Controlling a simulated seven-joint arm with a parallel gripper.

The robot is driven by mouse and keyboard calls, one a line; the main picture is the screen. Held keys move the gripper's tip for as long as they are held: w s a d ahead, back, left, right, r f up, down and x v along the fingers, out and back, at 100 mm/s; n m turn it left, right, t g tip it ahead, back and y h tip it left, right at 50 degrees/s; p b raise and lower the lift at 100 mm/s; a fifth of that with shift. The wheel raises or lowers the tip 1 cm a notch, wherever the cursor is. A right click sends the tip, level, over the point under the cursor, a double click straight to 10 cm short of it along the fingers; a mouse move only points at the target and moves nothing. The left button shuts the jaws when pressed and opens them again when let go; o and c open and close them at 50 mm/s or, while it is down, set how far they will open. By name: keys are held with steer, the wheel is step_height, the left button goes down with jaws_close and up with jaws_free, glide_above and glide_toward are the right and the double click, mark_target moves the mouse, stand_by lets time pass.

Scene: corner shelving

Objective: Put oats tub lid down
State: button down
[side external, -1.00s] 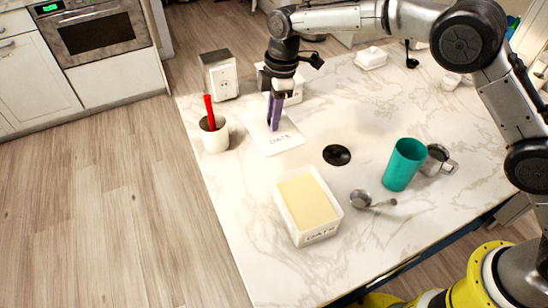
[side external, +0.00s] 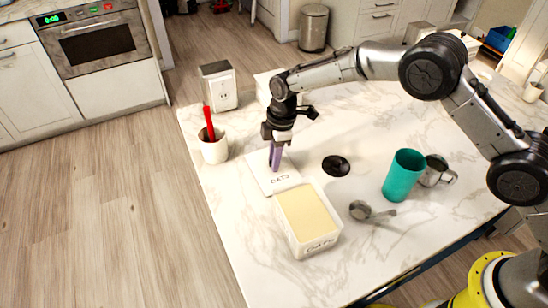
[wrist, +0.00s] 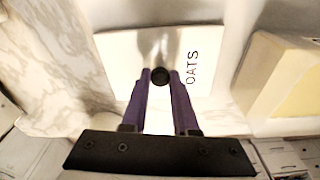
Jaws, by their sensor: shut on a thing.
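The oats tub lid (side external: 265,183) is a flat white plate marked OATS. In the wrist view the lid (wrist: 120,55) lies below my fingers, with a dark round knob (wrist: 160,76) between the fingertips. My gripper (side external: 275,166) has purple fingers and is shut on the lid's knob. The lid looks level, close to the counter and just behind the tub; I cannot tell whether it touches the counter. The open white oats tub (side external: 318,245) stands on the counter with pale yellow contents. The tub (wrist: 257,75) also shows at the right of the wrist view.
A white cup (side external: 214,152) with a red handle stands left of the lid, and an outlet-faced box (side external: 218,92) behind it. A black disc (side external: 336,166), teal cup (side external: 403,176), metal mug (side external: 436,171) and metal scoop (side external: 361,210) lie to the right. The counter's front is clear.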

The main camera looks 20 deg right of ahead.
steer(key=shift+f, duration=0.15)
steer(key=c, duration=0.7)
jaws_free()
steer(key=r, duration=0.4)
steer(key=d+r, duration=0.1)
steer(key=r, duration=0.7)
steer(key=shift+s+d+r, duration=0.15)
steer(key=shift+d, duration=0.05)
